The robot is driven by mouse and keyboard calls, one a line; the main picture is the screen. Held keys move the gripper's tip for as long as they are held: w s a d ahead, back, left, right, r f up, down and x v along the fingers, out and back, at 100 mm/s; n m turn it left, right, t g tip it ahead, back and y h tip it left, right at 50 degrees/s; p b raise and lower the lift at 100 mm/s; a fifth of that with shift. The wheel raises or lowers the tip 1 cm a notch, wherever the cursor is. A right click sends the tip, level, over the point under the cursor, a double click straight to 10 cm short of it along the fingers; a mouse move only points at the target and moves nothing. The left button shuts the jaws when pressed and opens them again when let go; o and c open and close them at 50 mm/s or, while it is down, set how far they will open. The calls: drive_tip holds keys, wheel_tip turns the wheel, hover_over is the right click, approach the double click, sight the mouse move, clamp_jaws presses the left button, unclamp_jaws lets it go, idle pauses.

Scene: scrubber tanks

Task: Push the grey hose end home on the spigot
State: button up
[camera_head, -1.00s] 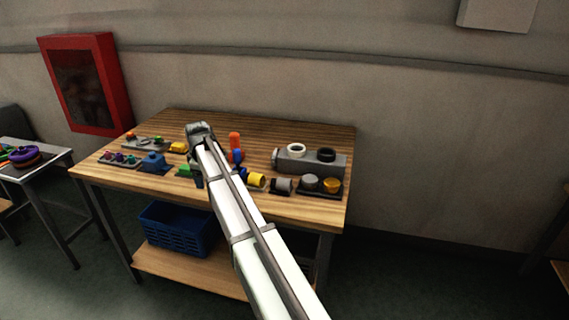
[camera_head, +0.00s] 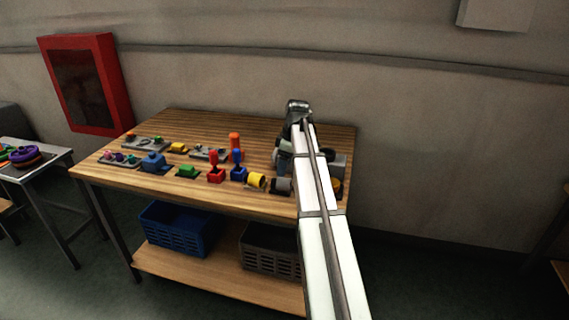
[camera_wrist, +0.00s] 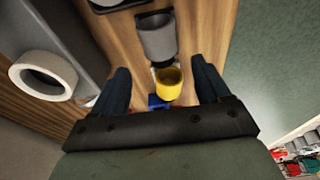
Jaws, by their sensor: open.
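A short grey cylinder (camera_head: 281,186), which looks like the grey hose end, lies near the table's front edge. In the wrist view the grey cylinder (camera_wrist: 157,40) shows above the yellow one, beyond my fingertips. My gripper (camera_wrist: 160,68) is open, with nothing held between its dark fingers. I cannot tell for certain which part is the spigot. A small pale piece shows between the grey and yellow cylinders in the wrist view.
A yellow cylinder (camera_head: 257,181) lies left of the grey one. A grey block (camera_wrist: 65,25) with a white ring (camera_wrist: 43,76) is partly hidden by my arm in the head view. Coloured parts fill the table's left; a blue crate (camera_head: 180,228) is below.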

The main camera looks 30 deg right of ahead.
sight(280, 178)
drive_tip(key=shift+w+a+f, duration=0.2)
drive_tip(key=shift+f, duration=1.25)
drive_tip(key=shift+w+a+f, duration=0.25)
drive_tip(key=shift+f, duration=1.2)
drive_tip(key=shift+w+a+f, duration=0.2)
drive_tip(key=shift+f, duration=1.25)
drive_tip(key=shift+c, duration=0.4)
drive_tip(key=c, duration=0.9)
drive_tip(key=o, duration=1)
drive_tip(key=shift+r, duration=0.35)
drive_tip(key=c, duration=1.1)
drive_tip(key=shift+r, duration=0.15)
drive_tip(key=shift+c, duration=0.2)
